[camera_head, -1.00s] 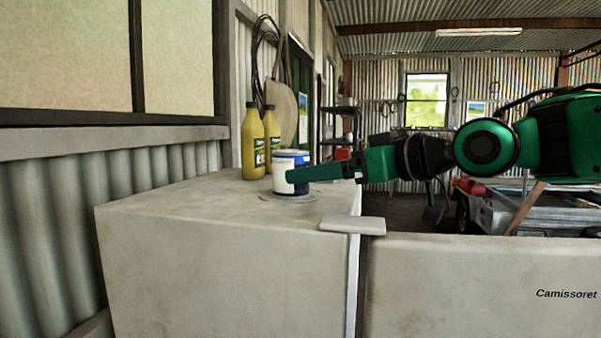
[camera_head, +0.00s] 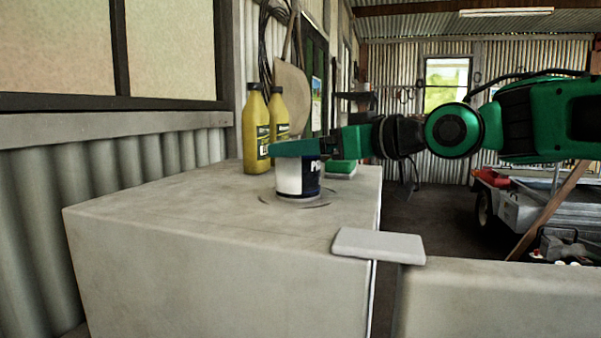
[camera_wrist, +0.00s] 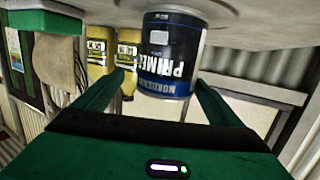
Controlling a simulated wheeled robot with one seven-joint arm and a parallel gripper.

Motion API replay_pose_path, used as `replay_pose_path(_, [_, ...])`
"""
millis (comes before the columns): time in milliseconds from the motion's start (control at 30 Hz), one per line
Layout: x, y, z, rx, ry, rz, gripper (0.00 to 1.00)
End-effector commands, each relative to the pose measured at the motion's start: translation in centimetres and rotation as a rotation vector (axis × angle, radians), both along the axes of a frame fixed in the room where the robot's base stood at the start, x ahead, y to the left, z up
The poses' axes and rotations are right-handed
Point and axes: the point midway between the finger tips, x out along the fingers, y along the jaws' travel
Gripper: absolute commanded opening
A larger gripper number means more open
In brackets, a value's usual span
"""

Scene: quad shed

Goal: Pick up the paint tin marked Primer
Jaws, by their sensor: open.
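The Primer paint tin (camera_head: 290,178), white and dark blue, stands upright on the grey bench top. In the wrist view the tin (camera_wrist: 172,52) appears upside down, with "PRIMER" lettering legible. My gripper (camera_head: 285,149) is open, and its near finger crosses in front of the tin's top, hiding the rim in the head view. In the wrist view my gripper's fingers (camera_wrist: 160,86) reach to either side of the tin's upper part, with a small gap on the left. I cannot tell whether either finger touches it.
Two yellow bottles (camera_head: 255,132) stand close behind the tin, to its left. A green-topped block (camera_head: 341,168) lies behind it to the right. A pale slab (camera_head: 378,246) sits at the bench's front right corner. The bench top (camera_head: 170,205) left of the tin is clear.

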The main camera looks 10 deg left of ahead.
Motion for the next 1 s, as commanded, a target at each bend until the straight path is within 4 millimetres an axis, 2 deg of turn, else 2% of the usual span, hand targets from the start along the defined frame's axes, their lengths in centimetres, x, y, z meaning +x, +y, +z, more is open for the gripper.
replay_pose_path(167, [0.4,1.3,-0.3,-0.001,0.001,0.004,0.9])
replay_pose_path(433, [1.8,4.6,-1.0,0.0,0.001,0.006,0.9])
replay_pose_path(767, [2.1,5.2,-1.0,0.0,0.0,0.004,0.9])
replay_pose_path(867, [2.1,5.2,-1.0,0.0,0.0,0.004,0.71])
replay_pose_path(1000, [2.1,5.2,-1.0,-0.001,0.0,0.004,0.37])
